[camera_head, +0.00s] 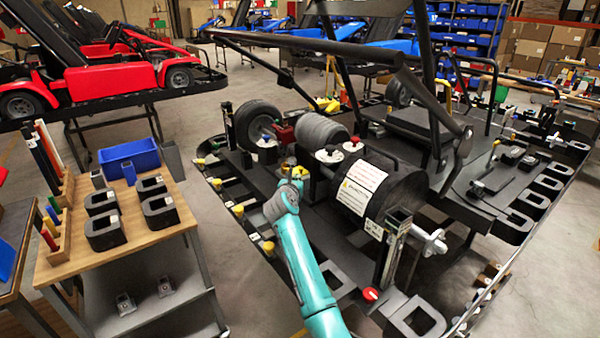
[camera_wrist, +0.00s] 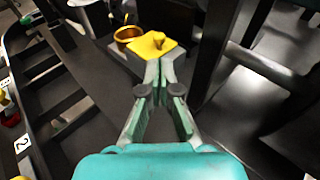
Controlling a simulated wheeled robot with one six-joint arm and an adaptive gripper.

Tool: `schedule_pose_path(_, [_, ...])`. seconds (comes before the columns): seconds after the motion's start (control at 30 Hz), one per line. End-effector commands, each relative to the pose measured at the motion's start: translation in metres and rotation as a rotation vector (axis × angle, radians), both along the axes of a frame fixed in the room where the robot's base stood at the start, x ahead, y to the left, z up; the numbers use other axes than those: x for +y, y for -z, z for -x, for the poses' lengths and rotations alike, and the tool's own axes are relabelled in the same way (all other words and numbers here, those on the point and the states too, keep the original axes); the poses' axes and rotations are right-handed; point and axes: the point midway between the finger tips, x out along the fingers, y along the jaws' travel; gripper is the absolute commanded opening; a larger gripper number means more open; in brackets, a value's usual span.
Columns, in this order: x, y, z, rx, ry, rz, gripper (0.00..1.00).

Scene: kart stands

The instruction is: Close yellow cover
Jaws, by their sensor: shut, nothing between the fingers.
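The yellow cover (camera_wrist: 153,44) is a flat, square-looking plate with a small raised knob, just beyond my fingertips in the wrist view. A round orange-brown opening (camera_wrist: 127,33) shows beside it, to the left, and looks uncovered. My gripper (camera_wrist: 160,78) is shut and empty, with its tips at the near edge of the cover; I cannot tell whether they touch it. In the head view my gripper (camera_head: 291,166) reaches into the kart frame, and a bit of the yellow cover (camera_head: 302,173) shows close to its tip, partly hidden.
A black cylinder with white labels (camera_head: 382,190) lies just right of my arm. Dark kart bars (camera_wrist: 225,50) stand close on the right in the wrist view. A black rail with slots (camera_wrist: 55,85) runs along the left. A wooden cart (camera_head: 120,235) stands left.

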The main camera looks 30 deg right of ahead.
Motion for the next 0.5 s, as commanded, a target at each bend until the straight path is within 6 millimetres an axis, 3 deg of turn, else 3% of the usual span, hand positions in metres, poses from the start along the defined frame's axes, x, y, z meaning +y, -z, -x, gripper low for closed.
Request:
schedule_pose_path(0.2, [-0.024,0.006,-0.024,0.001,0.001,-0.001,0.00])
schedule_pose_path(0.5, [-0.044,0.013,-0.047,0.001,0.001,0.001,0.00])
